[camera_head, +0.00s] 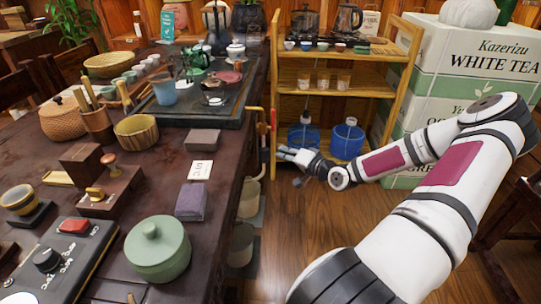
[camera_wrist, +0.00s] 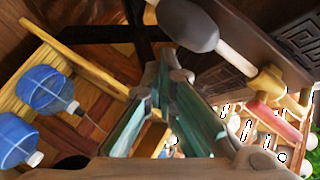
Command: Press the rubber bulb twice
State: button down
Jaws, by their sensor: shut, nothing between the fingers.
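My gripper (camera_head: 287,152) is beside the long dark table's right edge, in the gap between the table and the wooden shelf. It also shows in the wrist view (camera_wrist: 166,68), where its fingers come together with nothing between them. A dark grey, rounded bulb (camera_wrist: 188,25) with a pale neck shows at the top of the wrist view, beside the table's carved side. It looks like the rubber bulb, and it is apart from the fingertips. I cannot make it out clearly in the head view.
The dark table (camera_head: 155,118) holds a green lidded pot (camera_head: 158,250), a control box (camera_head: 62,262) and several tea things. A wooden shelf (camera_head: 400,75) with blue bottles (camera_head: 347,140) stands behind my gripper. Boxes stand at right.

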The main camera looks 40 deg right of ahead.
jog(key=shift+s+d+p, duration=0.7)
jog(key=shift+s+d, duration=0.95)
jog(key=shift+s, duration=0.2)
